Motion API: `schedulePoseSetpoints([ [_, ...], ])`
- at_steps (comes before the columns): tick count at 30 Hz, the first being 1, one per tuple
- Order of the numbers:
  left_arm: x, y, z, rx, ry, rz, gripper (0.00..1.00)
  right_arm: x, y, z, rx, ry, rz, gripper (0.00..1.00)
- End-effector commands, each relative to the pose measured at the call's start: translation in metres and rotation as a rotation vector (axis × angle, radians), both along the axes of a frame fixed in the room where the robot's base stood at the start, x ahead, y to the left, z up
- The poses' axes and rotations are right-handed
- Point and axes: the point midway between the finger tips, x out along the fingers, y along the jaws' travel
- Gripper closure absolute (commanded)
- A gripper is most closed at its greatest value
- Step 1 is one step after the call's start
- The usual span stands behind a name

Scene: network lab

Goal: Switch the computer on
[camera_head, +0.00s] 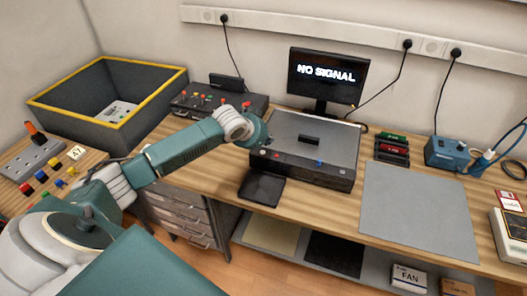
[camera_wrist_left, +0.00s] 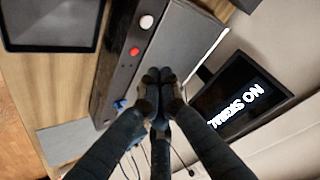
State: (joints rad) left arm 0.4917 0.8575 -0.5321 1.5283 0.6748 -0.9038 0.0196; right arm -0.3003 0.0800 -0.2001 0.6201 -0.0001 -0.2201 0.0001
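The computer (camera_head: 325,176) is a flat dark case with a grey top on the wooden bench. Its front carries a red button (camera_wrist_left: 134,51), a white round button (camera_wrist_left: 146,22) and a blue part (camera_wrist_left: 121,104), which also shows in the head view (camera_head: 320,163). The monitor (camera_head: 328,75) behind it reads NO SIGNAL; it also shows in the left wrist view (camera_wrist_left: 243,98). My left gripper (camera_wrist_left: 158,76) has its fingertips together, with nothing seen between them. It is over the computer's left end, near the front buttons; contact cannot be told. My right gripper is out of view.
A black tablet-like panel (camera_head: 262,188) lies before the computer. A yellow-rimmed dark bin (camera_head: 60,118) and a box with coloured knobs (camera_head: 225,103) are left. A bare grey mat (camera_head: 418,207), coloured modules (camera_head: 392,149) and a blue device (camera_head: 447,153) are right.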

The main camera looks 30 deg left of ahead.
Motion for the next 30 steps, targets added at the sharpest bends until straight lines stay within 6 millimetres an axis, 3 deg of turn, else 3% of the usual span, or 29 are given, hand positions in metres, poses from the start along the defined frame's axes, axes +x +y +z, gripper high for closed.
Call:
schedulePoseSetpoints([
  [3,0.012,0.023,0.019,0.004,-0.027,0.027,1.0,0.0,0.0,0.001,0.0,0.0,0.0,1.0],
  [10,0.019,0.036,0.031,0.003,-0.044,0.043,1.0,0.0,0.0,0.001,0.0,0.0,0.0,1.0],
  [22,0.018,0.036,0.027,0.003,-0.044,0.043,1.0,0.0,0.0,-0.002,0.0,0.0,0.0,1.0],
  [30,0.018,0.036,0.005,0.004,-0.044,0.043,1.0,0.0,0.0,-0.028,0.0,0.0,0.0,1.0],
])
